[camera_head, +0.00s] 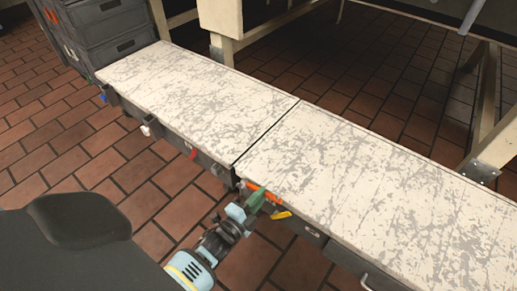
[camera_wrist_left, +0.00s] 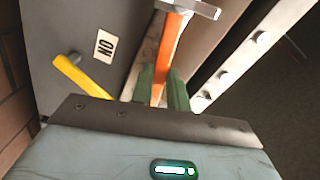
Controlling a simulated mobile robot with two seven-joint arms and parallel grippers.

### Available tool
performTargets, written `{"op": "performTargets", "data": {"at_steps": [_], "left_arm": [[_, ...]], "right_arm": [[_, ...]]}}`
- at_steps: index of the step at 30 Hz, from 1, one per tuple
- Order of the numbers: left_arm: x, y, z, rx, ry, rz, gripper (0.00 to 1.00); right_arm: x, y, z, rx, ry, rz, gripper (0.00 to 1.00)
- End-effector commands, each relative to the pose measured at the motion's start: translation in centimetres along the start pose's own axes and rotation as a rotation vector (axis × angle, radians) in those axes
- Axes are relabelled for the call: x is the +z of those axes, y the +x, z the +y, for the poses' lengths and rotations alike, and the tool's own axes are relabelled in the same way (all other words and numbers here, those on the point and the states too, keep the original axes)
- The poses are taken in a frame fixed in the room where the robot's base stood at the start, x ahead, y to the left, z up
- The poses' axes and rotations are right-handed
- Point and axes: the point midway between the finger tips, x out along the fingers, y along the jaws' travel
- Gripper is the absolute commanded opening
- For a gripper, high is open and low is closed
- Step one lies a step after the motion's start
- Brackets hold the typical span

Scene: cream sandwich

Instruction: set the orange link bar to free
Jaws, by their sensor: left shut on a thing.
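The orange link bar (camera_head: 265,193) is at the front side of the bench, just under its top edge near the seam. In the left wrist view the orange link bar (camera_wrist_left: 172,45) runs up from between the green fingers to a metal crosspiece (camera_wrist_left: 190,8). My left gripper (camera_head: 257,199) is shut on the bar, and in the left wrist view the gripper's fingers (camera_wrist_left: 161,88) stand on either side of it. The fingers hide the bar's near end. My right gripper is not in view.
A yellow lever (camera_head: 281,215) sits close beside the gripper; it also shows in the left wrist view (camera_wrist_left: 82,75), next to a white label (camera_wrist_left: 104,44). A red handle (camera_head: 193,153) and a white knob (camera_head: 148,130) are further left. The scratched bench top (camera_head: 340,165) is clear.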

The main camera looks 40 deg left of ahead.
Motion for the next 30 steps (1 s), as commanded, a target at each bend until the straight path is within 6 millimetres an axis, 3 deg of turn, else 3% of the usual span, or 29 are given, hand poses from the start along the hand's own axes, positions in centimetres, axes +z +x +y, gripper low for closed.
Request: {"op": "performTargets", "data": {"at_steps": [8,9,13,23,30], "left_arm": [[0.0,-0.1,0.1,0.001,-0.001,-0.001,0.0],[0.0,-0.1,0.1,0.001,-0.001,-0.001,0.2],[0.0,0.0,0.0,0.001,-0.002,-0.001,0.37],[0.0,-0.3,0.0,0.001,-0.002,-0.001,0.38],[0.0,-3.3,-0.1,0.002,-0.001,-0.002,0.38]], "right_arm": [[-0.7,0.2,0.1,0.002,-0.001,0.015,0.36],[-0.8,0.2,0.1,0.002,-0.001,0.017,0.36],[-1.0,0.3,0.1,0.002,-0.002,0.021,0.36],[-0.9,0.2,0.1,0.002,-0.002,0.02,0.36],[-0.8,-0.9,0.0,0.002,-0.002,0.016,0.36]]}}
